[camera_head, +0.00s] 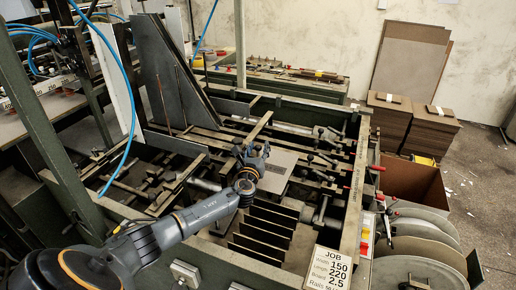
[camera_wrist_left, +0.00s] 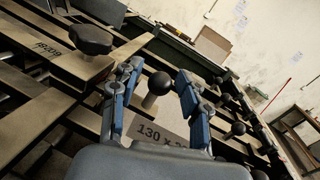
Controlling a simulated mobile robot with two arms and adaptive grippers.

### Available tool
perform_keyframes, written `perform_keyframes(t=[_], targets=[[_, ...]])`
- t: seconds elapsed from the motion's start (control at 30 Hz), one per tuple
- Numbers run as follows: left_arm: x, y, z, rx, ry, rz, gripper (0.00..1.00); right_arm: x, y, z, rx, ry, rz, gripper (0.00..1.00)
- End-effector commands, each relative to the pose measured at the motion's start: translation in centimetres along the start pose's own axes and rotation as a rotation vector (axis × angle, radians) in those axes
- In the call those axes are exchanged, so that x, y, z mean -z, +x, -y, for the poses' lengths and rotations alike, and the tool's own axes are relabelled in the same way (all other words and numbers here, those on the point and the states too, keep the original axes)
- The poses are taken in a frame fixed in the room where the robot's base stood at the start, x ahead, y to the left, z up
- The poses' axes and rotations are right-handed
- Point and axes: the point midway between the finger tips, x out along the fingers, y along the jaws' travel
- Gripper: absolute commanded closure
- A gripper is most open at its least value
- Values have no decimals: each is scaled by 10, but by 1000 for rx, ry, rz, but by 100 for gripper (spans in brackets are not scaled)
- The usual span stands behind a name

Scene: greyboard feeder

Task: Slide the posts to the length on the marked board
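My left gripper (camera_head: 256,148) is over the middle of the feeder frame. In the left wrist view its two blue fingers (camera_wrist_left: 158,85) stand apart, open. A black ball knob (camera_wrist_left: 159,83) on a pale stem shows between them, with gaps on both sides; I cannot tell how deep it sits. A grey board (camera_head: 276,174) lies beside and below the gripper. Several black-knobbed clamps (camera_head: 322,158) line the rails to the right. My right gripper is not in view.
A job card (camera_head: 328,268) on the front rail reads width 150, length 220, board 2.5. Upright dark dividers (camera_head: 266,228) stand in front of the gripper. Tall dark plates (camera_head: 165,75) rise at the back left. A black star knob (camera_wrist_left: 90,39) sits on a numbered bar.

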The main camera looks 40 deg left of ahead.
Motion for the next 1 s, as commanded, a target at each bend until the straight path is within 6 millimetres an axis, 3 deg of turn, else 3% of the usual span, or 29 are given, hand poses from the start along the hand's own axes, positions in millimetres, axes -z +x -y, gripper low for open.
perform_keyframes(t=[0.27, 0.43, 1.0], targets=[[-1, 0, 0, 0, 0, 2, 54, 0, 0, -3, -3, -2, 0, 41], [0, -12, 0, 1, 1, 1, 54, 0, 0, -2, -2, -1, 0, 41], [0, -110, -1, 0, -1, 0, 54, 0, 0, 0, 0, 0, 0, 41]])
